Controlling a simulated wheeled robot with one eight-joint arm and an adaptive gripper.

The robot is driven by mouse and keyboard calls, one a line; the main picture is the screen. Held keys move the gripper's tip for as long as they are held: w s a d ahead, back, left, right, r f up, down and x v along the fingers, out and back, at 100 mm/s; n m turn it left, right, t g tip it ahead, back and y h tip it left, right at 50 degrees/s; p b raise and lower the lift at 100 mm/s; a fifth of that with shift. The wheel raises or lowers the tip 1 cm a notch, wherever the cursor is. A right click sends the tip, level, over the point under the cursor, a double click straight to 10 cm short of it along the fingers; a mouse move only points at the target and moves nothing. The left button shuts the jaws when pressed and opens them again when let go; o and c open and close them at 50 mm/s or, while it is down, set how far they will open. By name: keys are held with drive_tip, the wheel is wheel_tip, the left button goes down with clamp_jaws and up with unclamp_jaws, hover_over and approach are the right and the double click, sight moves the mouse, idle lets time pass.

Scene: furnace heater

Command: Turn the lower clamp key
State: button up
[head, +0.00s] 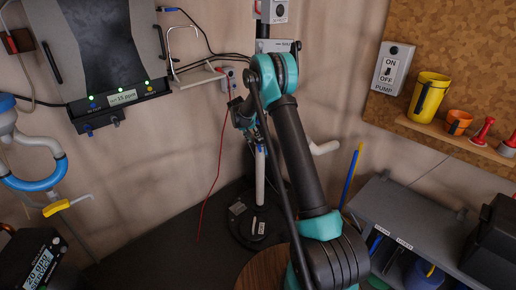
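My arm reaches up and away from the lower right, and its wrist bends down at the upper middle. My gripper (243,112) is small and dark at the left of the wrist, beside the upper part of a pale upright pole (260,175). The pole stands on a round black base (248,222). A small blue part shows at the pole's top, just below my gripper. I cannot make out the lower clamp key; it is too small or hidden by my wrist and gripper. I cannot tell whether the fingers are open, shut or touching anything.
A dark panel with a lit display (123,97) hangs at upper left. A pump switch (393,68) is at right, near a yellow cup (428,97) on a ledge. A grey shelf unit (418,222) stands lower right. A red wire hangs left of the pole.

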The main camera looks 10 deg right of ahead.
sight(259, 146)
drive_tip(key=x, duration=0.9)
drive_tip(key=shift+d+f, duration=0.15)
drive_tip(key=shift+f, duration=0.05)
clamp_jaws()
